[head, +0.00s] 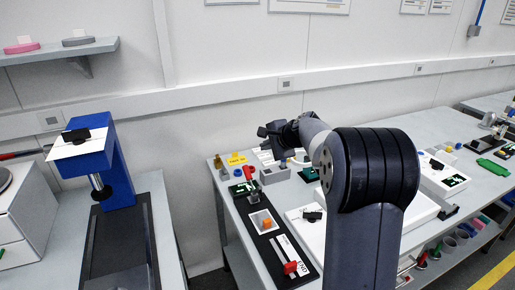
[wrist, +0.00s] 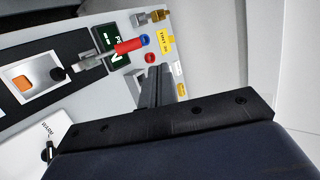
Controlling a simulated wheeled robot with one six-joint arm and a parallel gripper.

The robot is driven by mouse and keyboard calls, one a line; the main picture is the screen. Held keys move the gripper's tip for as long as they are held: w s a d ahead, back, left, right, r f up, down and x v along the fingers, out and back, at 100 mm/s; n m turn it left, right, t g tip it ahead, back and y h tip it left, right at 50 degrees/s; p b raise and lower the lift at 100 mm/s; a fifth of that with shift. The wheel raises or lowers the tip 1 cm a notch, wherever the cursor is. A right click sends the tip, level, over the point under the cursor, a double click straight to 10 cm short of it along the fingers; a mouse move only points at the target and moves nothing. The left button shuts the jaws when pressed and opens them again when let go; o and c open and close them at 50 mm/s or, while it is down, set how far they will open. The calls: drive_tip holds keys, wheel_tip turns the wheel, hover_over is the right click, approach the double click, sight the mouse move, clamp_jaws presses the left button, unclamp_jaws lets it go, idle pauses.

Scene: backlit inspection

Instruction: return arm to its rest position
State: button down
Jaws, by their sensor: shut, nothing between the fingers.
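My arm rises in front of the head camera and bends away over the bench (head: 228,205). My gripper (head: 270,132) is at its far end, above the back part of the bench near the wall. In the wrist view my gripper's fingers (wrist: 154,85) are together, with nothing between them. They point over the pale bench top beside a red-handled part (wrist: 130,46). The big dark joint of my arm hides part of the bench in the head view.
A yellow tag (head: 236,159) lies near the bench's back edge. A blue press (head: 118,160) stands on the left bench. A wall shelf (head: 60,50) is upper left.

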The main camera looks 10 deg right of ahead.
sight(247, 167)
idle(0.4)
drive_tip(key=w+a+f, duration=0.1)
drive_tip(key=w+f, duration=0.1)
drive_tip(key=f, duration=0.2)
drive_tip(key=w+a+f, duration=0.1)
drive_tip(key=w+f, duration=0.1)
drive_tip(key=f, duration=0.1)
drive_tip(key=w+a+f, duration=0.2)
drive_tip(key=f, duration=0.2)
drive_tip(key=shift+f, duration=0.35)
